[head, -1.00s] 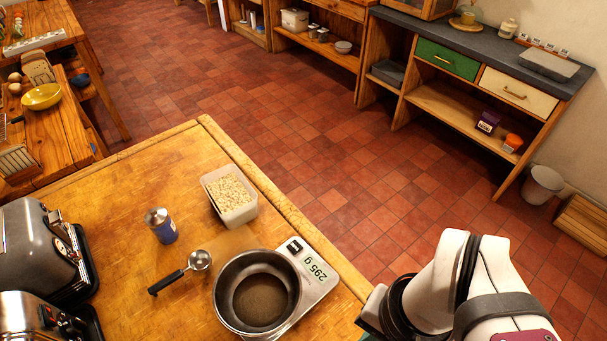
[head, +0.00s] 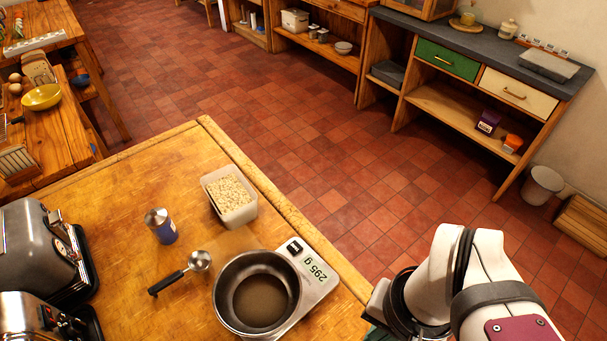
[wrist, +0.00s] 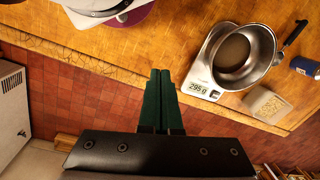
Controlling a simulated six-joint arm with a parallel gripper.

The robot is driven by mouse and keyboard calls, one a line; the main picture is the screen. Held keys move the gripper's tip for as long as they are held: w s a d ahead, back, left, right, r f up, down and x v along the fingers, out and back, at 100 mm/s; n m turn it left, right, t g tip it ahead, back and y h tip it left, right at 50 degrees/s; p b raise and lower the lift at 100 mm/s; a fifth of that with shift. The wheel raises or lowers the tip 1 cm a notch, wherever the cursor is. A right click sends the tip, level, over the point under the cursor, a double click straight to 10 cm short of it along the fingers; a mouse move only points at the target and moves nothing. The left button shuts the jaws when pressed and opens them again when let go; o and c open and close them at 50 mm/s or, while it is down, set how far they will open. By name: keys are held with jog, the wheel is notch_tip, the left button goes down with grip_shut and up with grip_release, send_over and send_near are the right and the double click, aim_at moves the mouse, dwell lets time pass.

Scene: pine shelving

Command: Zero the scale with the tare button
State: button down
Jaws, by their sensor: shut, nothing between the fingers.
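The white scale (head: 318,268) stands near the table's edge with a metal bowl (head: 258,292) on it. Its display (head: 317,272) reads 295 g. A small dark button (head: 294,246) is on the scale beside the display. In the wrist view the scale (wrist: 205,68) is right of my gripper (wrist: 160,72), whose green fingers are shut together and empty. The fingers are apart from the scale, with the table edge and floor behind them. The head view shows my arm at lower right, but the fingertips are outside it.
A container of oats (head: 231,198) sits behind the scale. A grey appliance (head: 38,250) is at far left. The table's right edge drops to tiled floor.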

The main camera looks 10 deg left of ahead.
jog(key=w+d+f+n+t+h, duration=0.1)
jog(key=w+d+n+h, duration=0.15)
jog(key=w, duration=0.25)
jog(key=w+d+n+t+h, duration=0.1)
jog(key=w+d+n+t, duration=0.15)
jog(key=w, duration=0.25)
jog(key=w+a+f+n+t+y, duration=0.1)
jog(key=w+n+t, duration=0.1)
jog(key=w+n, duration=0.3)
jog(key=w+a+f+n+t, duration=0.1)
jog(key=w+n, duration=0.2)
jog(key=w, duration=0.4)
jog(key=n+g+y, duration=0.2)
jog(key=n+y, duration=0.7)
jog(key=n, duration=0.3)
send_over(299, 250)
notch_tip(299, 250, down, 6)
jog(key=shift+f, duration=4.4)
jog(key=shift+f, duration=0.1)
jog(key=shift+f, duration=0.3)
